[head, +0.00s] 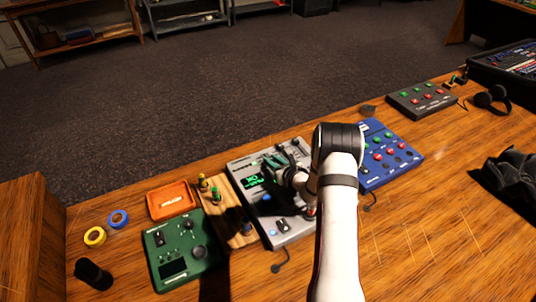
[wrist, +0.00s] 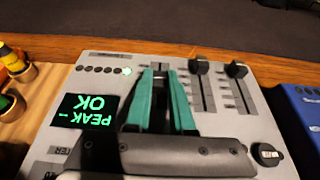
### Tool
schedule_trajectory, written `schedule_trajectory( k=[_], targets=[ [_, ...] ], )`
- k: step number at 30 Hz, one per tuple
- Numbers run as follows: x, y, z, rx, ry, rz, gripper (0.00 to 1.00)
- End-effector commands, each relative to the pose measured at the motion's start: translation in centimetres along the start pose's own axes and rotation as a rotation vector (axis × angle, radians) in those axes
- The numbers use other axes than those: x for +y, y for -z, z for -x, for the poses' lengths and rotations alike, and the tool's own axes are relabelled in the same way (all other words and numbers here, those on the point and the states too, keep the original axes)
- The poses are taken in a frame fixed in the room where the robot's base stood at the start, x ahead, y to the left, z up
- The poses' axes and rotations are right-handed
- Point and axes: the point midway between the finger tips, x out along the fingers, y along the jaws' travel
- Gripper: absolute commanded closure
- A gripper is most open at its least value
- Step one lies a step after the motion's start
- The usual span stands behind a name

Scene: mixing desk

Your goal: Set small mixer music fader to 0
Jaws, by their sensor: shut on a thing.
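The small mixer is a grey panel (head: 292,229) in the middle of the desk in the head view, and its face (wrist: 100,62) fills most of the wrist view. Its green-lit display (wrist: 88,110) reads PEAK and OK. My gripper (wrist: 161,74) has teal fingers close together over the leftmost of three fader slots in the wrist view, shut on that fader's cap, which they mostly hide. Two other black fader caps, the middle one (wrist: 199,66) and the right one (wrist: 236,70), sit near the far ends of their slots. The fader labels are too small to read. My gripper also shows in the head view (head: 270,160).
A blue panel (head: 388,155) with knobs stands close to the right of the mixer. A wooden strip (head: 238,238) with coloured plugs, a green device (head: 184,251) and an orange tray (head: 171,200) stand to the left. Bare desk lies in the right foreground.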

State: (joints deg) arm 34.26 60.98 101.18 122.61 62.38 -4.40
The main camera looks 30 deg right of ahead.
Motion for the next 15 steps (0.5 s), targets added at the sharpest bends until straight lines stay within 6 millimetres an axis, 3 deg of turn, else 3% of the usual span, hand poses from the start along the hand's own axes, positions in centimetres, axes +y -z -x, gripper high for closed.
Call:
schedule_trajectory(
  k=[10, 11, 15],
  targets=[
    [0.1, 0.23, 0.57, 0.001, -0.001, 0.001, 1.0],
    [0.1, 0.23, 0.57, 0.001, -0.001, 0.0, 0.73],
    [0.06, 0.23, 0.56, 0.001, 0.0, 0.0, 0.48]
  ],
)
